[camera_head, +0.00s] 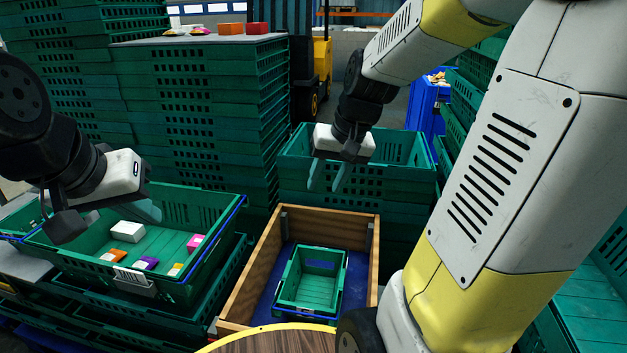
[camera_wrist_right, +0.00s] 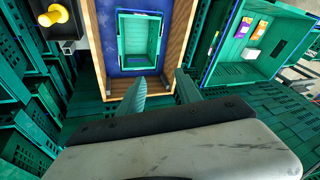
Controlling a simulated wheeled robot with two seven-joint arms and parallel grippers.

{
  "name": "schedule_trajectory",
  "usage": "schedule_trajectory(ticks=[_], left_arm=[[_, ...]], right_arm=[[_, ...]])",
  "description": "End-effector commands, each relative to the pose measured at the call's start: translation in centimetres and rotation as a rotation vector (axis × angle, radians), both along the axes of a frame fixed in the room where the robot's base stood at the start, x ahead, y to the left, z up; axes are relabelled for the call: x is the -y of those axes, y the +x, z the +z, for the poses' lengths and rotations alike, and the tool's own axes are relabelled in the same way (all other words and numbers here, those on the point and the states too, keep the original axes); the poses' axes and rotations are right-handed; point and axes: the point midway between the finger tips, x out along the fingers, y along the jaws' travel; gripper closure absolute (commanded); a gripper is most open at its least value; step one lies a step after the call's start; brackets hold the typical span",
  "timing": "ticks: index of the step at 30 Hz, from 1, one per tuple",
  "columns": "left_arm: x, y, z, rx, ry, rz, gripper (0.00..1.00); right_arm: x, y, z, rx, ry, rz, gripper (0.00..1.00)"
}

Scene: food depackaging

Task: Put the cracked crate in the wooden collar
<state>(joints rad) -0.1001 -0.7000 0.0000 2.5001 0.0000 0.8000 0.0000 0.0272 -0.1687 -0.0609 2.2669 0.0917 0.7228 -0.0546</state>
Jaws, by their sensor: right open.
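A small empty green crate (camera_head: 313,279) with a blue rim sits inside the wooden collar (camera_head: 253,267), flat on its blue floor. It also shows in the right wrist view (camera_wrist_right: 139,40), within the collar's wooden walls (camera_wrist_right: 178,44). I cannot make out a crack in it. My right gripper (camera_head: 329,178) is open and empty, above and behind the collar, apart from the crate. Its two fingers show in the right wrist view (camera_wrist_right: 161,86). My left gripper (camera_head: 106,213) is open, over the larger green crate at the left; whether it touches that crate is unclear.
The larger green crate (camera_head: 205,265) holds a white box (camera_head: 128,231) and several small colourful packs. Tall green crate stacks (camera_head: 215,120) stand behind, and another open crate (camera_head: 405,150) stands behind the collar. A round wooden top (camera_head: 275,342) is in front.

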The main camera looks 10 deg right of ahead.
Motion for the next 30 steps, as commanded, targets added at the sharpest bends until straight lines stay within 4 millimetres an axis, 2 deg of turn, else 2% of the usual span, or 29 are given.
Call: schedule_trajectory(ticks=[1, 6, 12, 18, 30], left_arm=[[0.0, 0.0, 0.0, 0.000, 0.000, 0.000, 1.00], [0.0, 0.0, 0.0, 0.000, 0.000, 0.000, 1.00], [0.0, 0.0, 0.0, 0.000, 0.000, 0.000, 1.00], [0.0, 0.0, 0.0, 0.000, 0.000, 0.000, 1.00], [0.0, 0.0, 0.0, 0.000, 0.000, 0.000, 1.00]], right_arm=[[-0.7, -1.7, 1.6, 0.040, -0.007, 0.023, 0.59], [-2.4, -6.8, 4.6, 0.140, -0.034, 0.083, 0.59], [-3.2, -10.9, 5.8, 0.221, -0.061, 0.125, 0.59], [-3.4, -12.1, 5.9, 0.245, -0.071, 0.136, 0.59], [-3.4, -12.1, 6.0, 0.245, -0.071, 0.136, 0.59]])
